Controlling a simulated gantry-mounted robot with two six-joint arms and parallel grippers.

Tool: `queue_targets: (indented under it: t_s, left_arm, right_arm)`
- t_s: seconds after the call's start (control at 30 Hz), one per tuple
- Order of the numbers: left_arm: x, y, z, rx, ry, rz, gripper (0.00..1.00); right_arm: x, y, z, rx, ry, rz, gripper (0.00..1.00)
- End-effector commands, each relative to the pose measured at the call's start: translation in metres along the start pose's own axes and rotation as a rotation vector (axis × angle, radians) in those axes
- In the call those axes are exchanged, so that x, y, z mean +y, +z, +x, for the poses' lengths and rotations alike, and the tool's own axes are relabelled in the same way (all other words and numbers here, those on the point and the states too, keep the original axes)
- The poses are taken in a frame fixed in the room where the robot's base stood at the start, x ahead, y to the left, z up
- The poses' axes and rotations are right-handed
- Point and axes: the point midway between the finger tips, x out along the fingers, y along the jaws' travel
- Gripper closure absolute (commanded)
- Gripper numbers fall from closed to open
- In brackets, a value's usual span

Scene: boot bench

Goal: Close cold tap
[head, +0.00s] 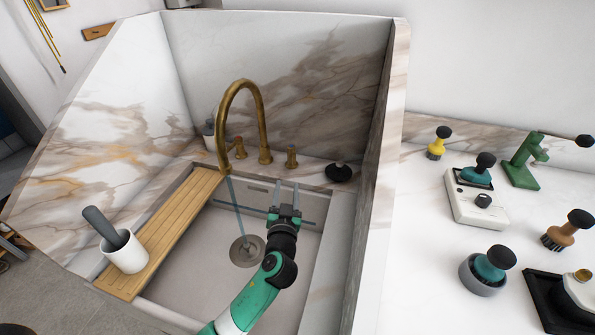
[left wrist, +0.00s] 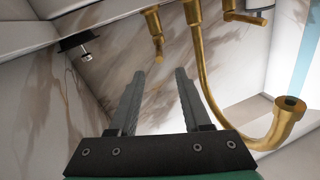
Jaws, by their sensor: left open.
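A brass gooseneck faucet (head: 262,125) stands at the back of the sink, its spout also showing in the left wrist view (left wrist: 212,95). A bluish water stream (head: 236,205) falls from the spout. One brass tap handle (head: 239,148) is left of the spout base and another (head: 291,157) is right of it. No hot or cold mark is readable. My left gripper (head: 285,199) is open and empty over the sink, in front of and apart from the right handle. In the left wrist view, that handle (left wrist: 156,40) shows beyond my fingers (left wrist: 157,85). My right gripper is not in view.
The sink basin (head: 190,270) has a drain (head: 247,251) and a wooden board (head: 170,235) with a white cup (head: 125,254) on its left. A black knobbed object (head: 339,172) sits on the back ledge. A marble side wall (head: 382,190) stands at the right.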

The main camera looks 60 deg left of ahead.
Motion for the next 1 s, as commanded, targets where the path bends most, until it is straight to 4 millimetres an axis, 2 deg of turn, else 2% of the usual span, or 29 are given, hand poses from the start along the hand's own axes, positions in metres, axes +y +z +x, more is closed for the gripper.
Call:
queue_targets:
  t_s: [0.17,0.5,0.6,0.77,1.0]
  left_arm:
    - [0.000,-0.003,0.014,0.001,-0.001,-0.001,0.52]
    - [0.000,-0.002,0.088,0.001,-0.001,-0.001,0.52]
    - [0.001,-0.001,0.103,0.000,0.000,-0.002,0.52]
    - [0.001,-0.002,0.115,0.001,0.001,-0.002,0.52]
    - [0.001,-0.003,0.116,0.001,0.002,-0.002,0.52]
  right_arm:
    - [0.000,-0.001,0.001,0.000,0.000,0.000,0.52]
    - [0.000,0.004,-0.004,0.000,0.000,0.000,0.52]
    - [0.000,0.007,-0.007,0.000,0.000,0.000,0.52]
    - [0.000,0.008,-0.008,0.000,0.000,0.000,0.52]
    - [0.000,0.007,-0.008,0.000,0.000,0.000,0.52]
